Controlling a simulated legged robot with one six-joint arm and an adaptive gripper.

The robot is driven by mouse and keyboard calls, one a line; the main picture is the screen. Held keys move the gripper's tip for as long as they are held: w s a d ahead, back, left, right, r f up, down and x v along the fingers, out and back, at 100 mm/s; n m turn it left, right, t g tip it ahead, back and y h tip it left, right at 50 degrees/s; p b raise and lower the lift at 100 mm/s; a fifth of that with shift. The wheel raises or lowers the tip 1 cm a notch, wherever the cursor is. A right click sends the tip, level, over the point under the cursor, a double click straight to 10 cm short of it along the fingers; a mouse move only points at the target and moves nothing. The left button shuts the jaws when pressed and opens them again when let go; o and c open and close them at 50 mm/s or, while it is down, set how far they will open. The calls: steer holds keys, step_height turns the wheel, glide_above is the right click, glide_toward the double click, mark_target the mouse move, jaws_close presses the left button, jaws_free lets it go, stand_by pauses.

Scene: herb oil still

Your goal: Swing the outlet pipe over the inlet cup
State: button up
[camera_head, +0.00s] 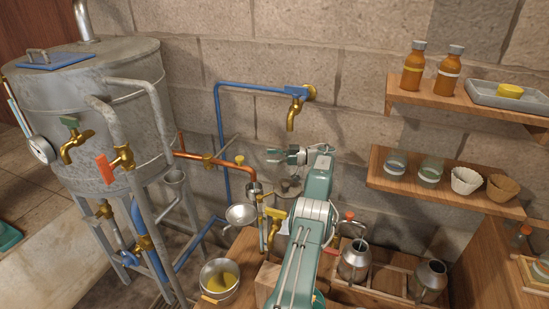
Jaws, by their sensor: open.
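The copper outlet pipe (222,160) runs right from the metal still (95,100) and bends down at its end. A small metal cup (254,188), which looks like the inlet cup, sits just below that end. I cannot tell whether the pipe's mouth is centred over it.
A metal funnel-like bowl (241,214) and a pot of yellow liquid (219,280) are at the front left. A brass wall tap (293,115) hangs above my gripper. Shelves (440,185) with bottles and jars are at right; metal cans (354,260) stand below.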

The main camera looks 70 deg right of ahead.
steer(key=shift+s+d, duration=0.2)
steer(key=shift+s, duration=0.45)
steer(key=shift+s+f, duration=0.1)
